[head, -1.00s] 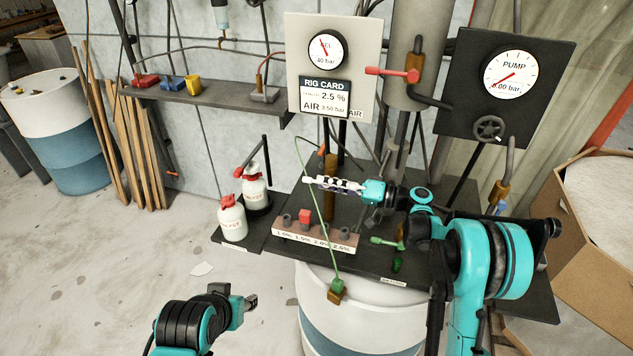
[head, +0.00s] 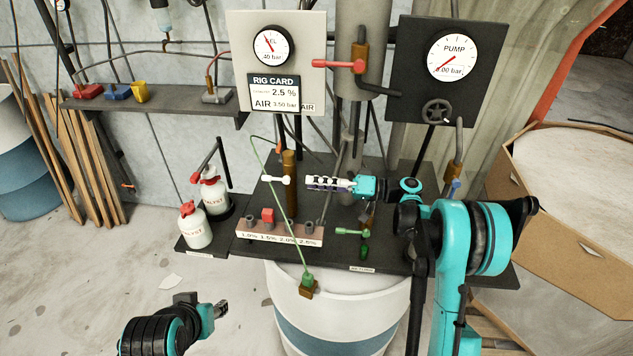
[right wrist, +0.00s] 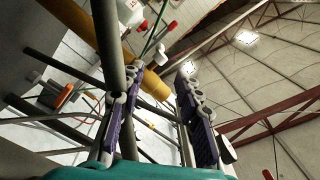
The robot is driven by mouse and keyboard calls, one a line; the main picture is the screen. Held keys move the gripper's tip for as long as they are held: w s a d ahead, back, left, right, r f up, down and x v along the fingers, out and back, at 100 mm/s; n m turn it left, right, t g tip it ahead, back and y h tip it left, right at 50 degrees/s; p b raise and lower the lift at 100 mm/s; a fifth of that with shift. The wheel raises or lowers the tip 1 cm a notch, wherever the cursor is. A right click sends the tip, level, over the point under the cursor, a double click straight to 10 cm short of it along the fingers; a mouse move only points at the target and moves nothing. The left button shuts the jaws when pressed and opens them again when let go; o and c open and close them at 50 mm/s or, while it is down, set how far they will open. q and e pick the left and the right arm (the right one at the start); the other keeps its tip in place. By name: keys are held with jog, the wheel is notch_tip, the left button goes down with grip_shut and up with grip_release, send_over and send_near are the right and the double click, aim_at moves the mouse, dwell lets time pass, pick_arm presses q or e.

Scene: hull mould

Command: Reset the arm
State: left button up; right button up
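My right gripper (head: 312,183) points left in the head view, its fingertips just right of the brass-coloured column (head: 290,190). A small white handle (head: 277,179) shows left of the fingertips, apart from them in the picture. In the right wrist view, the two purple-lined fingers (right wrist: 157,125) are spread. A dark pole passes by the left finger, and I see nothing gripped. My left gripper (head: 221,309) is low at the left in front of the bench, above the floor. Its fingers are too small to read.
Two gauge panels stand behind. A white and blue drum (head: 345,315) is below, a large cardboard box (head: 550,220) at right.

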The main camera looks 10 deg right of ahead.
jog(key=s+a+m+h, duration=0.3)
jog(key=s+h, duration=0.5)
jog(key=s, duration=0.4)
jog(key=s+d+f+t+h, duration=0.1)
jog(key=s+d+h, duration=0.3)
jog(key=s, duration=0.5)
jog(key=s+d+f+t+h, duration=0.1)
jog(key=s+d+f+h, duration=0.2)
jog(key=s+d+h, duration=0.2)
jog(key=s+d, duration=0.3)
jog(key=s, duration=0.1)
jog(key=shift+s+f+m+h, duration=0.15)
jog(key=shift+f+m+h, duration=0.15)
jog(key=shift+m, duration=0.1)
